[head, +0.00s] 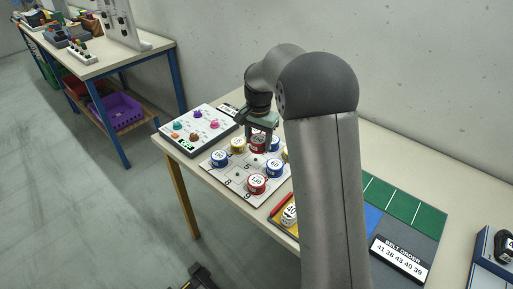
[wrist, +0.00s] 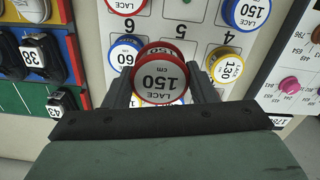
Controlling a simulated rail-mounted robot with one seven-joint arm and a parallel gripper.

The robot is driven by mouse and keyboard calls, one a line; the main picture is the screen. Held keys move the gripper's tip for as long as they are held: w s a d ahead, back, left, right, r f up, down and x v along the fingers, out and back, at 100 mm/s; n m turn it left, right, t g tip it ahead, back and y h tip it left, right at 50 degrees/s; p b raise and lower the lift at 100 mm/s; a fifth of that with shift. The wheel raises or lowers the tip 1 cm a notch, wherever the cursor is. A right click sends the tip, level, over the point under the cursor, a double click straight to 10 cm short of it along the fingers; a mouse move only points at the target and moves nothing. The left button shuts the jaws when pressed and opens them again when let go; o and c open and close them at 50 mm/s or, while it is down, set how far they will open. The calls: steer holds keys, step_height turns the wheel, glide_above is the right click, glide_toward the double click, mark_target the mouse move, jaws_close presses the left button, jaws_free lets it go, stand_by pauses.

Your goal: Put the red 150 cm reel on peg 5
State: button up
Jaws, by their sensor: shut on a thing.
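My gripper (wrist: 158,88) is shut on the red 150 cm reel (wrist: 160,75). The label faces the wrist camera. In the head view the reel (head: 258,146) hangs above the white peg board (head: 230,178), apart from it. Peg 5 (head: 255,160) shows bare in the middle of the board, just below the reel in the picture. Its printed 5 shows in the wrist view beside the held reel, while the peg there is hidden behind the reel.
A blue 60 reel (wrist: 125,52) and a yellow 130 reel (wrist: 225,65) sit on either side of the middle peg. A red reel (head: 257,184) and a blue 150 reel (head: 220,157) stand on the front row. A button board (head: 198,128) lies to the left.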

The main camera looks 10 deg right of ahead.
glide_above(256, 158)
step_height(256, 158, down, 5)
steer(key=shift+s+r+p, duration=0.1)
steer(key=shift+s+p, duration=0.05)
steer(key=shift+p, duration=0.25)
step_height(256, 158, down, 4)
steer(key=shift+r, duration=0.2)
steer(key=shift+f, duration=0.5)
steer(key=o, duration=1)
steer(key=shift+c, duration=0.2)
step_height(256, 158, up, 12)
steer(key=s+r+n, duration=0.2)
steer(key=s+r, duration=0.1)
steer(key=s, duration=0.5)
steer(key=s+r+n, duration=0.2)
steer(key=s, duration=0.6)
steer(key=s+f+n, duration=0.2)
steer(key=s, duration=0.8)
steer(key=s+a+f+n, duration=0.1)
steer(key=s+f+n, duration=0.1)
steer(key=s, duration=0.9)
steer(key=shift+s+f+n+b, duration=0.2)
steer(key=shift+f+n+b, duration=0.1)
steer(key=shift+b, duration=0.05)
